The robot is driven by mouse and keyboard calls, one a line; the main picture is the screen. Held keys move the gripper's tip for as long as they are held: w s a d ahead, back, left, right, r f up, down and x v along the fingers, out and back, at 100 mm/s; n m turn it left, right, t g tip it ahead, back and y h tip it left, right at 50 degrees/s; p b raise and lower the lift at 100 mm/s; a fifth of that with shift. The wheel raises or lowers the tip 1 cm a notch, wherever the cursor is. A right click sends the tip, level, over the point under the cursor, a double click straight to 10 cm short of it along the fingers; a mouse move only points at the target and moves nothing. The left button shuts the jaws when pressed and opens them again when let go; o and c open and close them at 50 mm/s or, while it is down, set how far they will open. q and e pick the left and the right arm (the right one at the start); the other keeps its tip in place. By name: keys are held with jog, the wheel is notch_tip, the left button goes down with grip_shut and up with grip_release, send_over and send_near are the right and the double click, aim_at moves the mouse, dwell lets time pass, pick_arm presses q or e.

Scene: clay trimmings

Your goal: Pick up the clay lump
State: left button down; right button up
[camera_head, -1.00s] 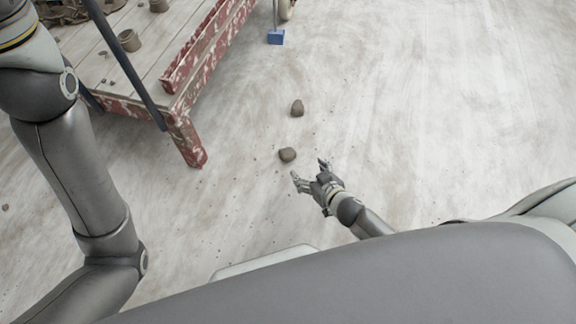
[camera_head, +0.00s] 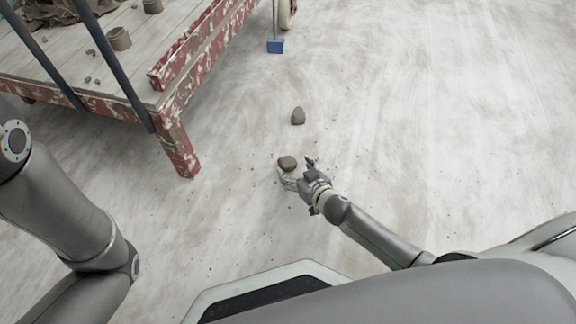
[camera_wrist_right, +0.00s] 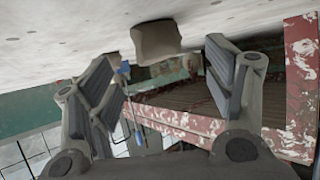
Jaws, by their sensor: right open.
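A brown clay lump (camera_head: 287,163) lies on the floor right at the fingertips of my right gripper (camera_head: 296,168). The gripper is open, with one finger on each side of the lump's near side. In the right wrist view the floor is at the top, and a lump (camera_wrist_right: 155,39) shows just beyond and between the spread fingers (camera_wrist_right: 160,68). Nothing is held, and I cannot tell whether a finger touches the lump. A second brown lump (camera_head: 298,116) lies farther off on the floor. My left gripper is out of view.
A low wooden platform with a chipped red-and-white edge (camera_head: 205,60) stands at upper left, its leg (camera_head: 180,150) left of the lumps. The floor at right is clear.

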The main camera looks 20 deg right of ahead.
aim_at(290, 164)
jog(key=b+x, duration=0.3)
jog(key=x, duration=0.1)
jog(key=shift+d+f, duration=0.1)
jog(key=shift+f, duration=0.05)
jog(key=shift+w+f+b, duration=0.1)
jog(key=shift+w+b, duration=0.25)
jog(key=shift+w, duration=0.1)
jog(key=c, duration=1.2)
